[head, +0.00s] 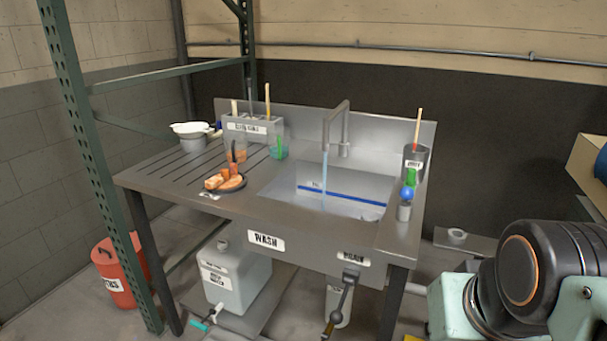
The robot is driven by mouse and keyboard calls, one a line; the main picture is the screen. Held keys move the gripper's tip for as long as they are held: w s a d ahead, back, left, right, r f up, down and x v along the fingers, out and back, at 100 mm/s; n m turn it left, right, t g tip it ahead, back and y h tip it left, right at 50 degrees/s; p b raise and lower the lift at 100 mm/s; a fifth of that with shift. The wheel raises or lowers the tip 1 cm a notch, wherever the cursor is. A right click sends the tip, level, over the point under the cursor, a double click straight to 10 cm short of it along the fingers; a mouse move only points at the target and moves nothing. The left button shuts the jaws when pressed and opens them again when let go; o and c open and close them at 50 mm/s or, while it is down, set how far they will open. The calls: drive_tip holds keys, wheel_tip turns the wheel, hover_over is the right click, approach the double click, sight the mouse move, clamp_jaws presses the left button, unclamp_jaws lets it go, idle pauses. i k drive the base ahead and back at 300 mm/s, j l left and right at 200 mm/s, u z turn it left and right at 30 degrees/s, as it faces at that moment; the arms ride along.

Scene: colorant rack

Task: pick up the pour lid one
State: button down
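A white, shallow, bowl-like piece with a lip to one side (190,128) sits at the back left of the metal wash bench, on top of a grey can (192,142). It looks like the pour lid, but I cannot read any label on it. My gripper is out of view. Only dark and pale green links of my arm show at the lower right, well apart from the white piece.
The sink (322,190) has running water from a tap (337,127). A labelled rack (254,131) holds sticks. A green shelf post (90,150) stands at left.

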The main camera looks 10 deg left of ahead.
sight(226, 180)
drive_tip(key=i+j+u, duration=0.25)
drive_tip(key=u, duration=0.2)
drive_tip(key=i+j+u, duration=0.15)
drive_tip(key=i+u, duration=0.5)
drive_tip(key=u, duration=0.25)
drive_tip(key=i+j, duration=0.45)
drive_tip(key=j, duration=0.2)
drive_tip(key=k+l, duration=0.45)
drive_tip(key=l+u, duration=0.05)
drive_tip(key=l, duration=0.1)
